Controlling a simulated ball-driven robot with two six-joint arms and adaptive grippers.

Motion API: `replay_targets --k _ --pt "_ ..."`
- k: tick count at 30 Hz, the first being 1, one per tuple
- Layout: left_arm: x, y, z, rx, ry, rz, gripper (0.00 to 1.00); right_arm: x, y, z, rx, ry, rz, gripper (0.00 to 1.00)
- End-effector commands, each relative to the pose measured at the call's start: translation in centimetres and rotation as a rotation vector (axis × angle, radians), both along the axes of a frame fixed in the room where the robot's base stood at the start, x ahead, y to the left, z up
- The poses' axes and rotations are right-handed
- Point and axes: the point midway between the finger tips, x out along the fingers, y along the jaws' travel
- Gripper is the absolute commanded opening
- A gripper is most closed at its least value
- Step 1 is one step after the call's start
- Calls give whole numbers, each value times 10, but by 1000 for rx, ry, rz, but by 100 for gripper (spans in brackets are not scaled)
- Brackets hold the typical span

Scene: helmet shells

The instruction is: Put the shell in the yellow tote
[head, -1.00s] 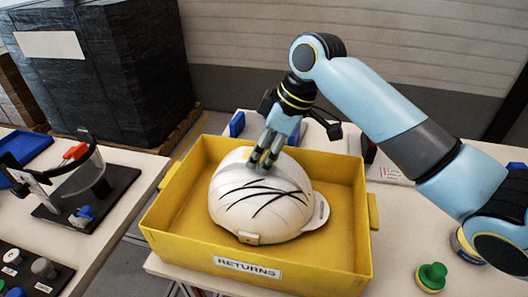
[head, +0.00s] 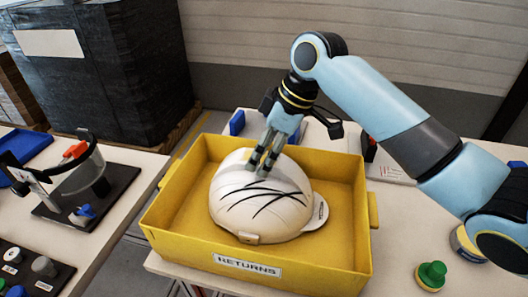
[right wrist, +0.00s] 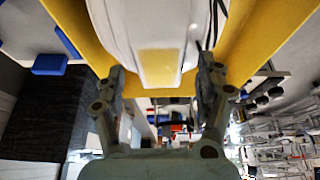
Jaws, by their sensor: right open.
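The shell (head: 262,198) is a white helmet shell with black streaks on it. It sits inside the yellow tote (head: 170,205), which carries a RETURNS label on its front. My right gripper (head: 263,163) comes down from above at the back of the shell. In the right wrist view the shell (right wrist: 145,30) is at the top, beyond the open fingers of my right gripper (right wrist: 160,85). Whether a finger touches the shell I cannot tell. My left gripper is out of view.
The tote stands on a pale table. A green knob (head: 432,274) is at the table's right. To the left, another table bears a black stand with a clear curved visor (head: 85,172) and a blue tray (head: 22,146). A dark wrapped stack (head: 100,70) stands behind.

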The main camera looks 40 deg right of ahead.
Motion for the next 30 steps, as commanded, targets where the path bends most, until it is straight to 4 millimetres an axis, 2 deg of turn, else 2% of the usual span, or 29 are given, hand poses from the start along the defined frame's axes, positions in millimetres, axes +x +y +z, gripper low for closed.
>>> replay_targets --k 9,15,21,30 --pt "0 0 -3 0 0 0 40 -20 -19 63 -7 -2 1 72" --pt "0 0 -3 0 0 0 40 -29 -26 94 -4 -1 1 72" --pt "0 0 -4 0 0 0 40 -33 -29 105 -1 2 0 72" --pt "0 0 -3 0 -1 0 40 -33 -28 105 0 1 0 72"
